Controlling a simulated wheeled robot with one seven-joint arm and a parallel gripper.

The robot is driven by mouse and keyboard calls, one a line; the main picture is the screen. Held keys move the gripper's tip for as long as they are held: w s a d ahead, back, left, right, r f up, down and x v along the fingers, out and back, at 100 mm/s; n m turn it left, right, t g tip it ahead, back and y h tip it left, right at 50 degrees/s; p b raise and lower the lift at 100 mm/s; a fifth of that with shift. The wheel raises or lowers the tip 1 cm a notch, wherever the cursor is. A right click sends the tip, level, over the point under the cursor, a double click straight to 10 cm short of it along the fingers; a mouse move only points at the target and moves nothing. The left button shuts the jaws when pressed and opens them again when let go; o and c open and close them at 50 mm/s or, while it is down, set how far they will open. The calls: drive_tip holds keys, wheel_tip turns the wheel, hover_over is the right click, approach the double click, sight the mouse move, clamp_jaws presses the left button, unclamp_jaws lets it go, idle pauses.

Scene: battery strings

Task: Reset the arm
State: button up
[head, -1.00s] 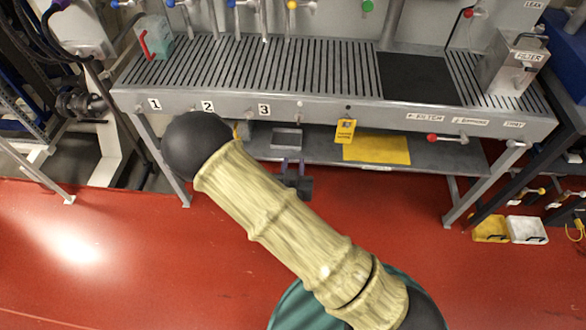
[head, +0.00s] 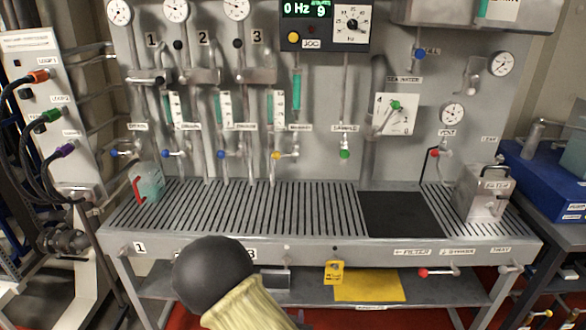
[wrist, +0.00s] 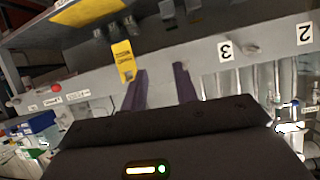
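My gripper (wrist: 161,88) shows in the wrist view as two dark purple fingers standing apart, with nothing between them. It is open and empty, in front of the bench's front edge, between the yellow tag (wrist: 123,60) and the label 3 (wrist: 225,50). In the head view my arm, with a dark round joint and a pale yellow sleeve, rises from the bottom edge in front of the bench. The gripper itself does not show there.
A grey slatted bench (head: 300,215) spans the head view, with a dark mat (head: 400,214) and a metal filter box (head: 484,192) at right. A panel with gauges, valves and pipes stands behind. A teal jug (head: 150,182) stands at left. A blue case (head: 545,172) is at far right.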

drive_tip(key=s+d+r+n+g+y, duration=0.1)
drive_tip(key=s+d+r+n+g, duration=0.1)
drive_tip(key=s+d+r+g, duration=1.05)
drive_tip(key=d+r+t+p, duration=0.2)
drive_tip(key=d+r+p, duration=0.1)
drive_tip(key=r+p, duration=0.9)
drive_tip(key=shift+w+d+r+p, duration=0.2)
drive_tip(key=shift+w+r+p, duration=0.15)
drive_tip(key=shift+r, duration=0.45)
idle(0.3)
